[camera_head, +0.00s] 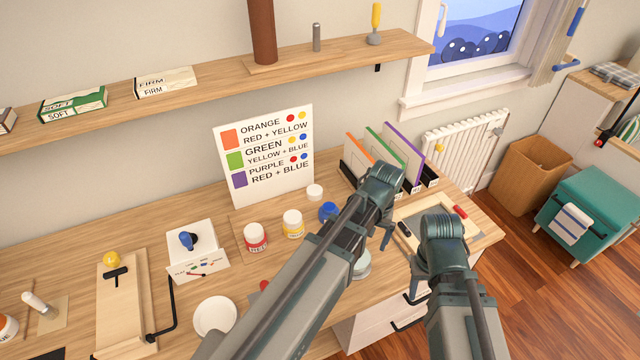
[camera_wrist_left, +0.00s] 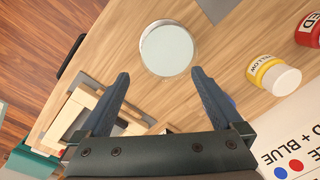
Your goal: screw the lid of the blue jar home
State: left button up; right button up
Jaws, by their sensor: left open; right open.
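The blue jar (camera_head: 328,212) stands on the desk behind my left arm, its top blue; most of its body is hidden.
A red jar (camera_head: 256,238) and a yellow jar (camera_head: 292,223) with white lids stand left of the blue jar. A pale round disc (camera_wrist_left: 168,50) lies under my left gripper. A white plate (camera_head: 215,316) is at front left. A color chart (camera_head: 265,185) and upright dividers (camera_head: 390,155) stand behind.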

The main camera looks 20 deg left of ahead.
pick_arm(q)
jog(key=w+a+r+n+p, duration=0.35)
jog(key=w+a+n, duration=0.25)
jog(key=w+a, duration=0.45)
pick_arm(e)
notch_tip(320, 180, up, 6)
jog(key=p, duration=0.1)
pick_arm(q)
jog(key=n+h+b, duration=0.1)
jog(key=n+b, duration=0.6)
jog(key=b, duration=0.1)
send_over(314, 189)
jog(key=a, duration=0.1)
notch_tip(314, 189, down, 6)
jog(key=shift+s+f, duration=0.1)
pick_arm(e)
notch_tip(314, 189, down, 8)
jog(key=shift+f, duration=0.25)
pick_arm(q)
jog(key=f+b, duration=0.1)
jog(key=b, duration=0.1)
jog(key=f+b, duration=0.1)
jog(key=f, duration=0.1)
jog(key=f+b, duration=0.2)
jog(key=shift+d+f+b, duration=0.1)
jog(key=shift+d+b, duration=0.2)
jog(key=shift+d, duration=0.05)
pick_arm(e)
notch_tip(314, 189, down, 5)
jog(key=shift+f, duration=0.1)
